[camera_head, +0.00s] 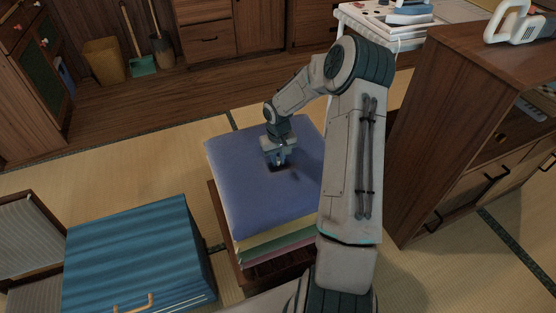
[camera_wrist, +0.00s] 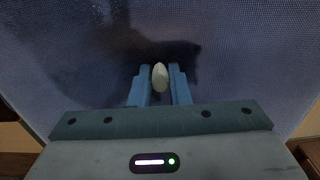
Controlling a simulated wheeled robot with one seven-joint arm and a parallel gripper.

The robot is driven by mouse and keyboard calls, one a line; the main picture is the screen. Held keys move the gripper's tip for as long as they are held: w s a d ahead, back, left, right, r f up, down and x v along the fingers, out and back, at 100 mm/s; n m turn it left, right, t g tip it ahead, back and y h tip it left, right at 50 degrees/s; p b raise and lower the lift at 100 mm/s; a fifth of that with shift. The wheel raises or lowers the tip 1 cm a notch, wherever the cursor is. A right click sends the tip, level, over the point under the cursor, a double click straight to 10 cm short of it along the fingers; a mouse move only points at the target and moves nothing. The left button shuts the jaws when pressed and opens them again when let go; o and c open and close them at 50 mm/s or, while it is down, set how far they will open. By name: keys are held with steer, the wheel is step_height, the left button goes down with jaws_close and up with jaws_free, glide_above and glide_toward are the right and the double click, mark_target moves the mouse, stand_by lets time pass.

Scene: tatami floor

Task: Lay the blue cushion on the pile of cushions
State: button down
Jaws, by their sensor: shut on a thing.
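The blue cushion (camera_head: 240,190) lies flat on top of the pile in the head view, over a yellow-green cushion (camera_head: 272,240) and a pink one (camera_head: 270,257). It looks square to the pile; I cannot tell whether it fully rests there. My gripper (camera_head: 279,164) points down at the middle of its top. In the wrist view my gripper (camera_wrist: 160,70) is shut on a small pale tuft (camera_wrist: 160,78), and the blue cushion (camera_wrist: 240,65) fills most of the picture behind it. My arm hides the pile's right side.
The pile is on a low dark wooden stand (camera_head: 222,225). A blue striped box (camera_head: 140,250) with a handle is close at left. A wooden cabinet (camera_head: 450,140) stands at right. Bare tatami (camera_head: 130,165) lies behind the pile. A broom and dustpan (camera_head: 142,66) lean at the back.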

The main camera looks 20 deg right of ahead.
mark_target(278, 159)
steer(key=shift+f, duration=0.15)
steer(key=c, duration=1.4)
jaws_free()
steer(key=shift+f, duration=0.1)
steer(key=shift+o, duration=0.2)
step_height(278, 159, up, 13)
steer(key=p, duration=0.4)
steer(key=s+a+r+h, duration=0.1)
steer(key=s+a+r, duration=0.6)
steer(key=s+r, duration=0.55)
steer(key=s+a+r, duration=0.1)
steer(key=s+a, duration=0.1)
steer(key=s, duration=0.5)
steer(key=s+a+r+t+y, duration=0.1)
steer(key=s+a+r, duration=0.1)
steer(key=s, duration=0.6)
steer(key=shift+a, duration=0.3)
